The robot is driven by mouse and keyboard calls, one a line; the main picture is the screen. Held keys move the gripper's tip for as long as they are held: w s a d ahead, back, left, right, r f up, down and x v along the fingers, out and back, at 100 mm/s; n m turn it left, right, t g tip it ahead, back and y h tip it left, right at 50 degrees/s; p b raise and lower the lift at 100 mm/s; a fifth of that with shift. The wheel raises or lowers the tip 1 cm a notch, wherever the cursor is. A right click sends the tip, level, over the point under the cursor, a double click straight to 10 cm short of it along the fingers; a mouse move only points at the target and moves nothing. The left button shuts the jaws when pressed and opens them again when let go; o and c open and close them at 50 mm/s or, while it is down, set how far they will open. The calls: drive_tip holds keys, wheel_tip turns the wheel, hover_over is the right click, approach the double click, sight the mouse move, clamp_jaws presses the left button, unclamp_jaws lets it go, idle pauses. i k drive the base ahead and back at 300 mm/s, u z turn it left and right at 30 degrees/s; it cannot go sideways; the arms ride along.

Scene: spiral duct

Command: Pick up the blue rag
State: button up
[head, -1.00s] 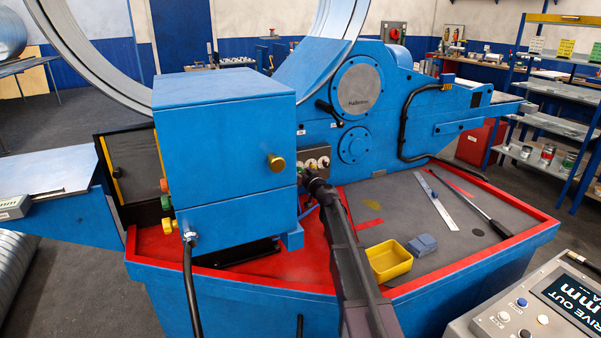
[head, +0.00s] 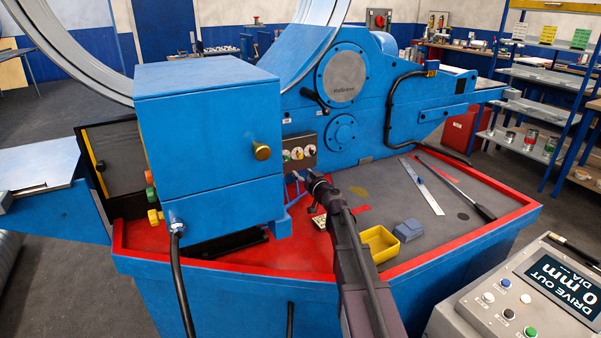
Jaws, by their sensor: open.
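The blue rag (head: 408,230) looks like a small folded grey-blue block. It lies on the grey top of the machine bench, just right of a yellow tray (head: 379,243). My gripper (head: 299,178) is at the far end of my dark arm, left of and beyond the rag, near the front of the blue machine. It is apart from the rag and looks empty. Its fingers are small and partly hidden by the wrist, but it is open.
A steel ruler (head: 424,187) and a black-handled bar (head: 470,195) lie right of the rag. A red rim (head: 450,238) edges the bench. A blue machine box (head: 210,145) stands left of my gripper, a dial panel (head: 299,151) behind it. A control console (head: 510,300) is front right.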

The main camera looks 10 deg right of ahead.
sight(411, 228)
drive_tip(key=k, duration=1)
